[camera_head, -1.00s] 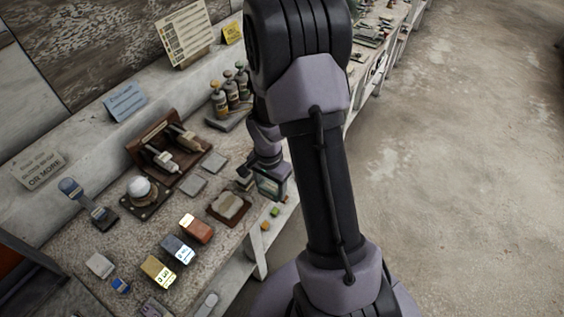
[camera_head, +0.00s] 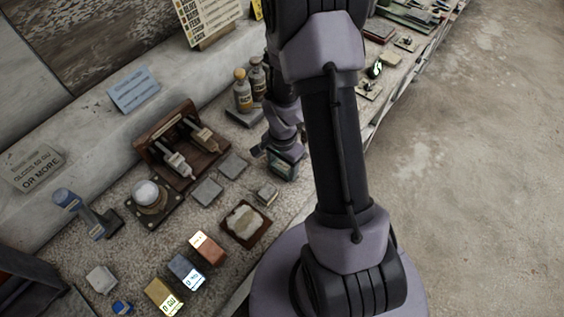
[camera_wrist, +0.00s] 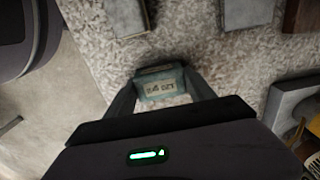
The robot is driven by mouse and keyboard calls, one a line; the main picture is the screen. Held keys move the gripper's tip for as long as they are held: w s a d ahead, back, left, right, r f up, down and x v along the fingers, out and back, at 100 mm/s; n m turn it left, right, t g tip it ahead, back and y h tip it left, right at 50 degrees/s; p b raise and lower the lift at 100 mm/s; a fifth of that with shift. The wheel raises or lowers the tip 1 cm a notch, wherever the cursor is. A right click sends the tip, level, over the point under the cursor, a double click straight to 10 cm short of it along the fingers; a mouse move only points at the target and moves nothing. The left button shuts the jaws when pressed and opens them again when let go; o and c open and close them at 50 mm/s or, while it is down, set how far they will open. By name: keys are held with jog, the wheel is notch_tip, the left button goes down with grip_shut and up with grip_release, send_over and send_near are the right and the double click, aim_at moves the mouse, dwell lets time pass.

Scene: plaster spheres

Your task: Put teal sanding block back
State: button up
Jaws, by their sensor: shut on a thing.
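The teal sanding block (camera_wrist: 160,84) is between the two fingers of my gripper (camera_wrist: 161,88) in the wrist view, with its printed label facing the camera. My gripper is shut on it, over the speckled bench top. Two flat grey pads (camera_head: 207,191) (camera_head: 234,166) lie on the bench.
Bottles (camera_head: 243,95) stand on a grey tray (camera_wrist: 292,100). Orange, blue and yellow blocks (camera_head: 207,247) (camera_head: 186,271) (camera_head: 163,296) line the front.

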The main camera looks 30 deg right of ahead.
jog(key=shift+s+a, duration=0.15)
jog(key=shift+s, duration=0.05)
jog(key=shift+f+b, duration=0.1)
jog(key=shift+b, duration=0.2)
jog(key=o, duration=1.5)
jog(key=shift+w, duration=0.1)
notch_tip(320, 180, up, 12)
jog(key=p, duration=0.5)
notch_tip(320, 180, up, 13)
jog(key=n+t, duration=0.2)
jog(key=n, duration=0.1)
send_over(282, 166)
jog(key=a, duration=0.5)
jog(key=s+a+r+n+t, duration=0.1)
jog(key=s+a+r+n, duration=0.1)
jog(key=s+a+r, duration=0.1)
jog(key=s+a+r+n+t+y, duration=0.1)
jog(key=s+a+r+n, duration=0.1)
jog(key=s+a+r, duration=0.1)
jog(key=s+a+r+n+t+y, duration=0.1)
jog(key=s+a+r+n, duration=0.1)
jog(key=s+r, duration=0.3)
jog(key=shift+s+a+r+n+t+b, duration=0.3)
jog(key=shift+a+r+t, duration=0.15)
jog(key=shift+a, duration=0.3)
